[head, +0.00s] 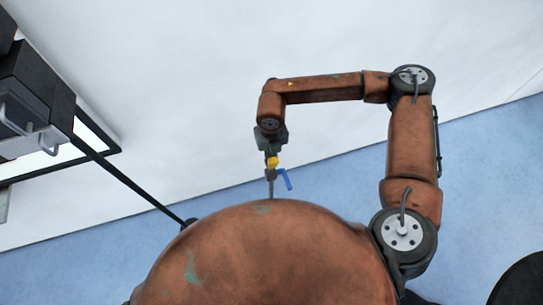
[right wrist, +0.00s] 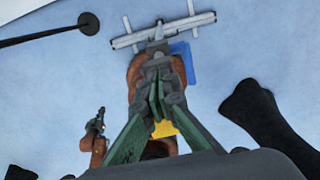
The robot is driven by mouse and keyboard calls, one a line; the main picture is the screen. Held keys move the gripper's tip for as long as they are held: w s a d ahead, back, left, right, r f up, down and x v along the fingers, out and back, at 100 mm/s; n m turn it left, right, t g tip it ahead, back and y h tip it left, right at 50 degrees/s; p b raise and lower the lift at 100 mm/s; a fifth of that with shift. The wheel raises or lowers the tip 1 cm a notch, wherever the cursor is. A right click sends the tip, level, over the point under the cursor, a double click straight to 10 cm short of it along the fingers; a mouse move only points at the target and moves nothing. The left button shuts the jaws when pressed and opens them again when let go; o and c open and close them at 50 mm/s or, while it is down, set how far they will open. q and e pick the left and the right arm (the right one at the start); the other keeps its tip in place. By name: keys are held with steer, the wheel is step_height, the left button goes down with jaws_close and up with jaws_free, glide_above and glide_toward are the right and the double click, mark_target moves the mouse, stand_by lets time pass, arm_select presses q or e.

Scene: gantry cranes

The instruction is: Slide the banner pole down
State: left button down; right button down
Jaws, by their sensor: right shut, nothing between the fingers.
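A thin grey pole (head: 271,186) with a blue flap (head: 286,180), likely the banner pole, shows just below my right gripper (head: 271,152) in the head view. Its lower end is hidden behind my brown body. In the right wrist view, a pale crossbar-like base (right wrist: 190,22) and the blue flap (right wrist: 184,62) show beyond the fingertips. My right gripper's green fingers (right wrist: 158,82) are shut and hold nothing. A yellow part (right wrist: 164,128) shows between them; I cannot tell what it belongs to. Whether the fingers touch the pole is unclear. My left gripper is not in view.
A dark boxy structure (head: 35,90) stands at the left of the head view. A thin black rod (head: 135,185) slopes down from it. A white wall or panel (head: 190,60) fills the back.

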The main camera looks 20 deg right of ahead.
mark_target(271, 174)
step_height(271, 174, down, 8)
steer(key=b, duration=0.7)
steer(key=shift+f, duration=0.2)
steer(key=shift+r, duration=0.25)
